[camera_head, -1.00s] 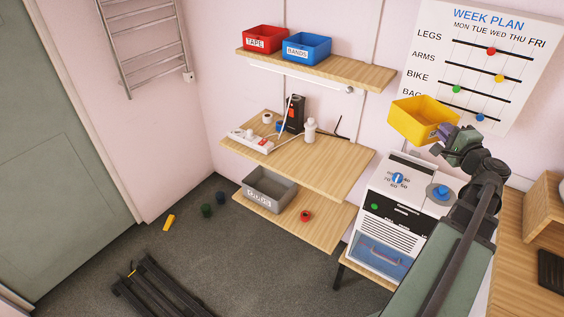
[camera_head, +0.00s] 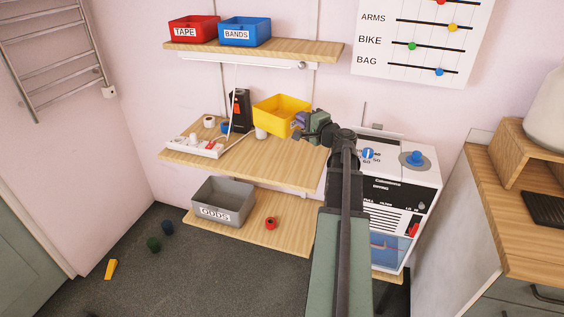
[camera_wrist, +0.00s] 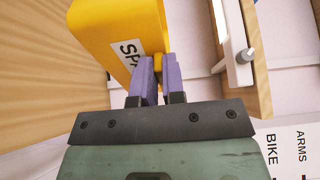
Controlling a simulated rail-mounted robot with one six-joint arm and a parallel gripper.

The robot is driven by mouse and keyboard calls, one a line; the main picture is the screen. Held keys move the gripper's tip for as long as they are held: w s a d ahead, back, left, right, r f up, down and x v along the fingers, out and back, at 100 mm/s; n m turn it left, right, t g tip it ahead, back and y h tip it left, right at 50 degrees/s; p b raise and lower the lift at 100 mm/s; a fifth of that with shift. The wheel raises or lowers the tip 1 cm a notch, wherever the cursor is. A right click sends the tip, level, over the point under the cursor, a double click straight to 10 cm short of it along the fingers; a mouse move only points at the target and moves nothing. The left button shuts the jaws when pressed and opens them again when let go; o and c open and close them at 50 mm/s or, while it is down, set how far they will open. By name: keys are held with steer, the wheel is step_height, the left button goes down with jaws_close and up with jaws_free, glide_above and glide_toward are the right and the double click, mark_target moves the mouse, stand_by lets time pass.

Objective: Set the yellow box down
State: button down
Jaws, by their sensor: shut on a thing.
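The yellow box (camera_head: 281,114) is an open-topped bin. My gripper (camera_head: 303,121) is shut on its right side, and the box hangs in front of the middle shelf's back right part. In the wrist view the yellow box (camera_wrist: 120,35) shows a white label whose text is partly hidden, with my gripper's purple fingers (camera_wrist: 156,80) pinching a small yellow part of it. The box appears above the middle shelf board (camera_head: 250,160); I cannot tell whether it touches the board. It hides most of the white bottle behind it.
A white power strip (camera_head: 194,146) and a black-and-red device (camera_head: 239,112) stand at the middle shelf's left. The top shelf (camera_head: 270,52) holds red (camera_head: 194,30) and blue (camera_head: 244,32) bins. The middle shelf's front right is bare. A white appliance (camera_head: 390,200) stands right.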

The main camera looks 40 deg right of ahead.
step_height(320, 180, down, 17)
steer(key=b, duration=1.4)
steer(key=shift+r, duration=0.2)
steer(key=shift+r+p, duration=0.3)
steer(key=shift+f, duration=0.2)
steer(key=c, duration=1.2)
jaws_free()
steer(key=shift+r, duration=0.2)
steer(key=s, duration=1.2)
steer(key=w+a+f+n+g+y, duration=0.2)
steer(key=w+a+f+n+g, duration=0.15)
steer(key=a, duration=0.65)
steer(key=w+a+f+n+g+y, duration=0.3)
steer(key=a+f+n, duration=0.1)
steer(key=a, duration=0.5)
steer(key=w+a+f+n+g+y, duration=0.2)
steer(key=w+a+f+n+g, duration=0.15)
steer(key=a, duration=0.65)
steer(key=s+a+f+n+g+h, duration=0.3)
steer(key=s+a+g, duration=0.1)
steer(key=a, duration=0.4)
steer(key=s+a+f+n+g+h, duration=0.3)
steer(key=s+a+n+g, duration=0.1)
steer(key=a, duration=0.4)
steer(key=shift+f+n, duration=0.2)
steer(key=shift+n, duration=0.1)
